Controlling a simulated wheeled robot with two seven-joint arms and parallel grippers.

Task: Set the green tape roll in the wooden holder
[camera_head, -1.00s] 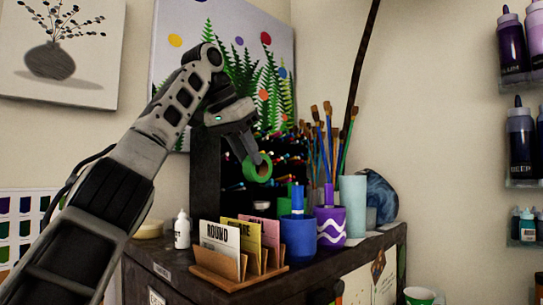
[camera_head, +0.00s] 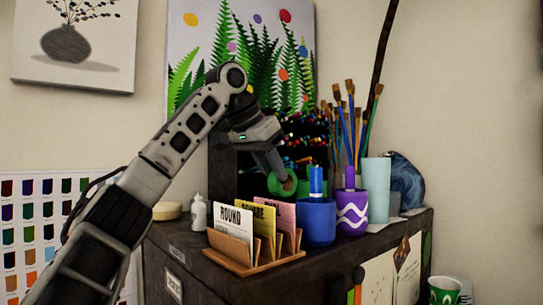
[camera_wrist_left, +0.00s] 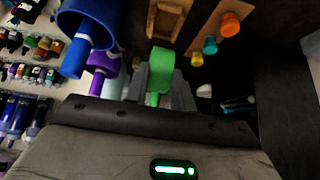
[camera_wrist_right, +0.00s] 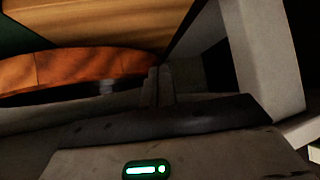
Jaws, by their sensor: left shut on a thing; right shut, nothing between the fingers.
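The green tape roll (camera_head: 274,184), with a brown core, is held between the fingers of my left gripper (camera_head: 272,165), above the dark cabinet top behind the blue cup. In the left wrist view the green roll (camera_wrist_left: 161,70) stands between the grey fingers (camera_wrist_left: 160,88). Just beyond it there is a small wooden piece with a recess (camera_wrist_left: 166,20), which looks like the wooden holder; the roll appears apart from it. In the head view this piece is hidden. My right gripper (camera_wrist_right: 161,86) is shut and empty, seen only in the right wrist view, near an orange-brown curved surface.
A wooden card rack (camera_head: 262,262) stands at the cabinet's front. A blue cup (camera_head: 318,222), a purple cup (camera_head: 352,212) and a pale teal cylinder (camera_head: 376,190) stand right of the roll. A white bottle (camera_head: 199,212) is left. A wooden strip holds coloured caps (camera_wrist_left: 210,45).

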